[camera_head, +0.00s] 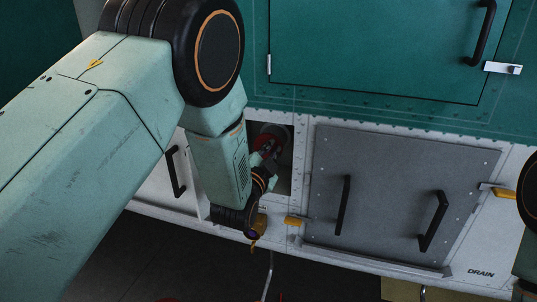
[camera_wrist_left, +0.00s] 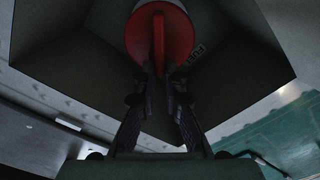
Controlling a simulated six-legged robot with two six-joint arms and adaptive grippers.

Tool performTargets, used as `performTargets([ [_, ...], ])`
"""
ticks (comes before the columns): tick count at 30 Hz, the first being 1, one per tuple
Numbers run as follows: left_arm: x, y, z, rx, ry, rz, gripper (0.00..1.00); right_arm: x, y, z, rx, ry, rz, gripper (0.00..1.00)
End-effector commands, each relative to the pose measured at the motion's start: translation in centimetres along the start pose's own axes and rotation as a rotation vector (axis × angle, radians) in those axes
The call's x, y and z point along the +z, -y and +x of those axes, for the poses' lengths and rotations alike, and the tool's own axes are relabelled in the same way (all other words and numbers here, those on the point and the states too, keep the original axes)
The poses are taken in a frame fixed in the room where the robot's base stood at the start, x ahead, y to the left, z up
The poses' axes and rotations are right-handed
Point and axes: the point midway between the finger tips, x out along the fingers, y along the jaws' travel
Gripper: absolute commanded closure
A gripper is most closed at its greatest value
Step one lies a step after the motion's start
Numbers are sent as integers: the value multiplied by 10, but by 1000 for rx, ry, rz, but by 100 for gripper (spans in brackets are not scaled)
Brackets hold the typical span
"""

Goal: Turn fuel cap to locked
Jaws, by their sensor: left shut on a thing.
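The red fuel cap (camera_wrist_left: 178,30) is round with a raised grip bar (camera_wrist_left: 158,38) across its face, and sits inside a dark square recess. In the left wrist view my left gripper (camera_wrist_left: 160,82) has its two black fingers closed on the lower end of the bar. In the head view the cap (camera_head: 268,144) shows as a small red patch in the recess, largely hidden by my left gripper (camera_head: 266,162) and wrist. My right gripper is not in view; only a dark piece of an arm shows at the right edge.
A grey panel (camera_head: 400,190) with two black handles and yellow latches is right of the recess. A teal door (camera_head: 375,50) with a black handle is above. A white panel with a black handle (camera_head: 176,172) is left. The dark floor (camera_head: 170,262) below looks mostly clear.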

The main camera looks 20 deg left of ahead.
Motion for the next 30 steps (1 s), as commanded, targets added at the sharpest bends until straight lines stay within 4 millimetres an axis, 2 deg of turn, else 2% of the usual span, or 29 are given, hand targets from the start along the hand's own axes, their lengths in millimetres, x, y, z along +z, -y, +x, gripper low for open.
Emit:
performTargets([
  [18, 4, -15, 0, -4, -1, 539, 100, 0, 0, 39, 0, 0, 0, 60],
  [30, 6, -18, 0, -3, -1, 708, 100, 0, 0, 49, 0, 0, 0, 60],
])
